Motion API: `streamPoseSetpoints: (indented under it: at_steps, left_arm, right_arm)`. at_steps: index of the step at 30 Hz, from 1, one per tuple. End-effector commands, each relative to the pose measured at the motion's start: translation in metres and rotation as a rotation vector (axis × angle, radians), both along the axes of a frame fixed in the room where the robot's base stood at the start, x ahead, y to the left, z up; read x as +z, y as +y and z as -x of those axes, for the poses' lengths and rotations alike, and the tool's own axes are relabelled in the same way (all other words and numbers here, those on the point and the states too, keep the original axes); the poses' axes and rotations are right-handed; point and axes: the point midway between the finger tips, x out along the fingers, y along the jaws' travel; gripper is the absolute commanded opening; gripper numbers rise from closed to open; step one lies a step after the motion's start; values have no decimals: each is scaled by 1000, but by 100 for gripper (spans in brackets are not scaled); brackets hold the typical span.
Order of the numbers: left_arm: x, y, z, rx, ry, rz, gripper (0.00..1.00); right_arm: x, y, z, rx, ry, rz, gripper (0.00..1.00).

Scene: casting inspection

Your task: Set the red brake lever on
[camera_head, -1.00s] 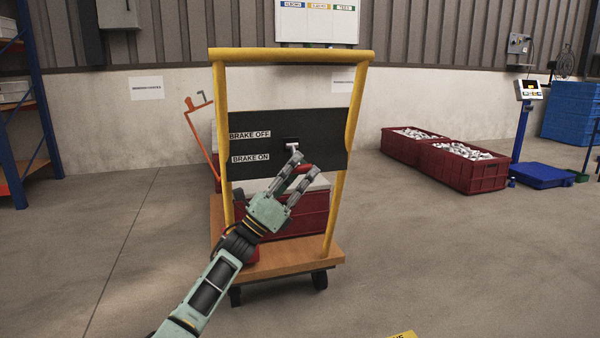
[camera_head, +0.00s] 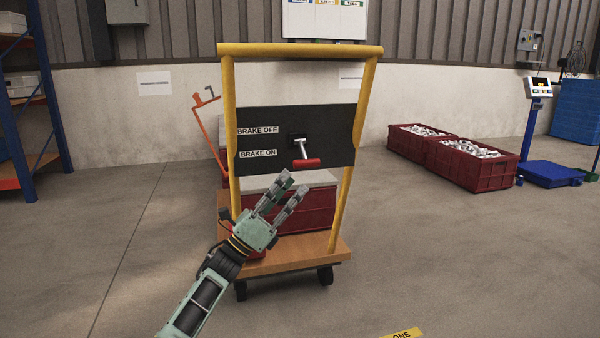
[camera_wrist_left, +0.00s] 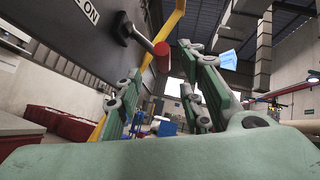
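The brake lever has a red handle (camera_head: 306,163) on a grey stem, mounted on the cart's black panel (camera_head: 335,135). The stem points downward, and the handle sits just below the level of the BRAKE ON label (camera_head: 258,154), to its right. In the left wrist view the red handle end (camera_wrist_left: 161,48) is near the top, beyond the fingers. My left gripper (camera_head: 291,184) is open and empty, below and slightly left of the handle, apart from it. It also shows open in the left wrist view (camera_wrist_left: 160,85). My right gripper is not in view.
The yellow-framed cart (camera_head: 229,130) has a wooden deck (camera_head: 290,256) carrying a red crate (camera_head: 310,207). Red crates of castings (camera_head: 470,170) and a blue scale (camera_head: 550,174) stand at right. A blue shelf rack (camera_head: 50,100) is at left. Floor around the cart is clear.

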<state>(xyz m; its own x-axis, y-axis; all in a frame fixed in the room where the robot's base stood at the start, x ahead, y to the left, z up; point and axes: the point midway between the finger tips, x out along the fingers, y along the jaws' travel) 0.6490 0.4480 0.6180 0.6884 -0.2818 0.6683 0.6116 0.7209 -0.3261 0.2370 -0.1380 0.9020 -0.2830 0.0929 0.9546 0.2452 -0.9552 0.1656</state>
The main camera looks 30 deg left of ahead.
Motion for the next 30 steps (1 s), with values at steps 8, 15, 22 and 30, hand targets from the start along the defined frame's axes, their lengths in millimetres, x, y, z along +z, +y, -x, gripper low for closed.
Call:
streamPoseSetpoints:
  at_steps: [8,15,22,30]
  left_arm:
    - [-28,13,30,1,0,1,35]
    - [-32,15,35,1,-2,1,35]
    - [-32,15,34,1,-2,1,35]
    - [-31,6,35,-27,4,16,35]
  right_arm:
    - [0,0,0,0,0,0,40]
    - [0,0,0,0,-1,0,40]
    - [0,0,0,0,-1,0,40]
    - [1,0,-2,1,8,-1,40]
